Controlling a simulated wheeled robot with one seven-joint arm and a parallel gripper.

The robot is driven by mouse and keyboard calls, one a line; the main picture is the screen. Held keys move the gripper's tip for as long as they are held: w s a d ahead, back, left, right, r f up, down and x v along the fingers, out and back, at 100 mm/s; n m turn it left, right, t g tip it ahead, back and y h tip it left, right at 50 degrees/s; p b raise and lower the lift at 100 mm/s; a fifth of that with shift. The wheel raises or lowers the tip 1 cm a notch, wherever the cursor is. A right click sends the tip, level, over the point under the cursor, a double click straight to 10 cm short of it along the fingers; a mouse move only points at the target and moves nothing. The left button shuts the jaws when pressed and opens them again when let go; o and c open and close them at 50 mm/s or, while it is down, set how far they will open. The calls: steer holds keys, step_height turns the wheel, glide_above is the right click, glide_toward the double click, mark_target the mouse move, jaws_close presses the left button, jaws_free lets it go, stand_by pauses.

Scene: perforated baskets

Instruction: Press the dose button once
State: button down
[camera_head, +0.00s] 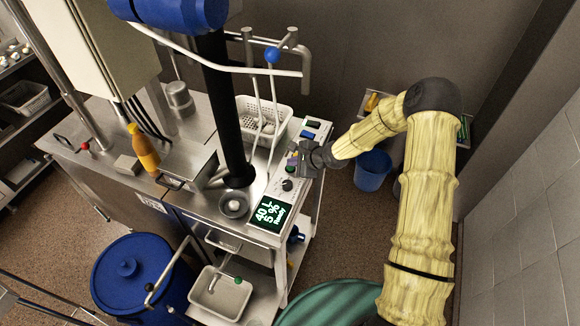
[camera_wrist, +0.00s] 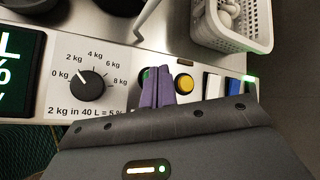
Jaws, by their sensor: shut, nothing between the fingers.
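The control panel (camera_head: 272,205) lies along the right side of the metal bench. In the wrist view it carries a black dose dial (camera_wrist: 88,86) marked in kg, a yellow button (camera_wrist: 184,83), and a green button (camera_wrist: 146,73) mostly hidden by my fingers. No button label is readable, so I cannot tell which is the dose button. My gripper (camera_wrist: 155,88) is shut and empty, its purple fingertips over the panel between dial and yellow button. It also shows in the head view (camera_head: 292,160). I cannot tell whether the tips touch the green button. The display (camera_head: 270,214) reads 40 L, 5 %, Ready.
White and blue rocker switches (camera_wrist: 222,86) sit right of the yellow button. A perforated white basket (camera_head: 264,122) stands behind the panel. A black pipe (camera_head: 224,110) and bent rails rise over the bench. A blue bucket (camera_head: 372,170) stands on the floor to the right.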

mark_target(293, 171)
steer(key=shift+f, duration=0.5)
stand_by(0.5)
steer(key=shift+r, duration=0.1)
steer(key=shift+r+p, duration=0.6)
steer(key=shift+r, duration=0.2)
steer(key=shift+r+p, duration=2.05)
steer(key=shift+r, duration=0.5)
